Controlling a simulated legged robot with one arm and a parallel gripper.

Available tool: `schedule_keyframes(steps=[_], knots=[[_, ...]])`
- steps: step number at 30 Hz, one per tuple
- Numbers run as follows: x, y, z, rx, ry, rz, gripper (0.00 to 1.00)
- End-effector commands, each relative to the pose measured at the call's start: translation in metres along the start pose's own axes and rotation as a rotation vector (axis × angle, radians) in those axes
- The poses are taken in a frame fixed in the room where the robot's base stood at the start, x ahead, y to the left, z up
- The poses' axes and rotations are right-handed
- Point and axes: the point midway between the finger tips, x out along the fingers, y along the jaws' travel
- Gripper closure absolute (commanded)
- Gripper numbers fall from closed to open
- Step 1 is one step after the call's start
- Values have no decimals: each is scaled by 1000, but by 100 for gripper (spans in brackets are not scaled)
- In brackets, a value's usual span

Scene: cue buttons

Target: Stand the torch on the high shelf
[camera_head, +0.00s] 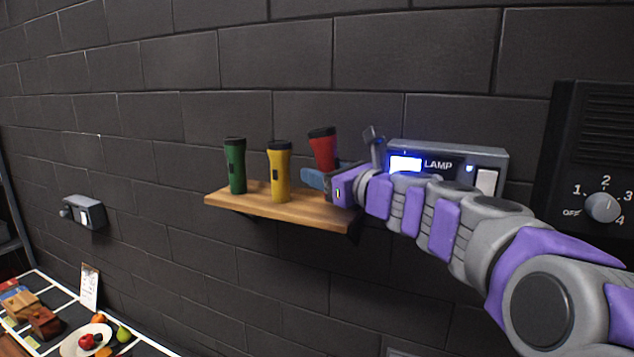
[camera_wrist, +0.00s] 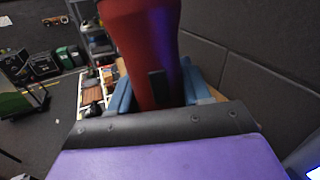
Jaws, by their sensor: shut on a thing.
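A red torch (camera_head: 322,148) with a dark top is in my gripper (camera_head: 315,178), at the right end of the wooden shelf (camera_head: 262,207). It leans slightly. In the wrist view the red torch (camera_wrist: 146,50) stands between the blue fingers of my gripper (camera_wrist: 150,92), which is shut on it. The torch's lower end is hidden behind my gripper, so I cannot tell whether it touches the shelf. A green torch (camera_head: 235,166) and a yellow torch (camera_head: 279,172) stand upright on the shelf, to the left of the red one.
A lit LAMP panel (camera_head: 440,160) is on the dark brick wall just right of the shelf, close to my arm. A dial box (camera_head: 598,170) is further right. A small grey wall box (camera_head: 84,211) is at left. A plate of fruit (camera_head: 86,341) lies on a low table.

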Motion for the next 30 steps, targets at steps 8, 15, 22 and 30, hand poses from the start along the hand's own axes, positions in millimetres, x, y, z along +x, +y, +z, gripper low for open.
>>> schedule_keyframes(steps=[8,15,22,30], knots=[[34,-17,-6,1,1,1,98],[43,-22,-6,0,-1,0,98],[50,-23,-29,5,0,2,98],[49,-22,-38,1,-3,0,98]])
